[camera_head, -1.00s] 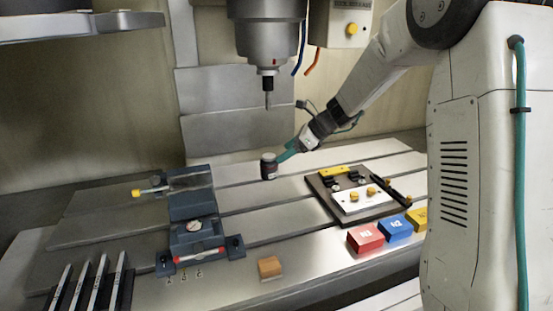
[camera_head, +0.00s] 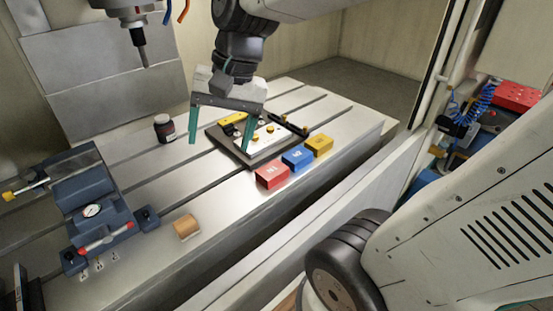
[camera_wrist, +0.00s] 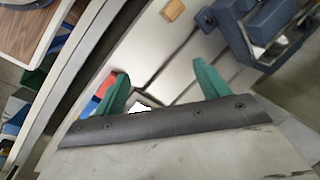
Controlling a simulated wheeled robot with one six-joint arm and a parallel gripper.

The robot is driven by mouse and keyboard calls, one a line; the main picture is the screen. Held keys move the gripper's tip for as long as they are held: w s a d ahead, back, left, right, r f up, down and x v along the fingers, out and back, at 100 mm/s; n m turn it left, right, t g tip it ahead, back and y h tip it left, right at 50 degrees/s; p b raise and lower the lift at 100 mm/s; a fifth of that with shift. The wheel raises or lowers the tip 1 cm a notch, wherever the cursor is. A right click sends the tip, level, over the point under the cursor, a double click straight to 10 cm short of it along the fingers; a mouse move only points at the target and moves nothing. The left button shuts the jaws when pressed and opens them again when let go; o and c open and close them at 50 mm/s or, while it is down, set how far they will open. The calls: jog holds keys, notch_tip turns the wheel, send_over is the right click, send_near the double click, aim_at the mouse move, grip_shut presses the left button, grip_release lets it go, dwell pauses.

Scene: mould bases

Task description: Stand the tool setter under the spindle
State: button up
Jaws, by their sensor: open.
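The tool setter (camera_head: 164,128), a small dark cylinder with a paler band, stands upright on the slotted machine table (camera_head: 150,180). In the head view it appears below and slightly right of the spindle's tool tip (camera_head: 144,58), with a clear gap between them; I cannot tell whether it is exactly in line. My gripper (camera_head: 220,139) is open and empty, to the right of the setter and apart from it. Its green fingers also show spread in the wrist view (camera_wrist: 160,84), with nothing between them. The setter does not show in the wrist view.
A dark fixture plate with a white part (camera_head: 262,138) lies behind my gripper. Red (camera_head: 272,175), blue (camera_head: 298,158) and yellow (camera_head: 319,145) blocks line the front edge. A blue-grey vise (camera_head: 95,213) stands left, with a wooden block (camera_head: 187,227) near it.

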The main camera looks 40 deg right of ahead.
jog(key=s+d+f+n+h, duration=0.2)
jog(key=s+n, duration=0.4)
jog(key=s, duration=0.5)
jog(key=shift+d+h, duration=0.6)
jog(key=shift+d, duration=0.05)
jog(key=shift+w, duration=0.1)
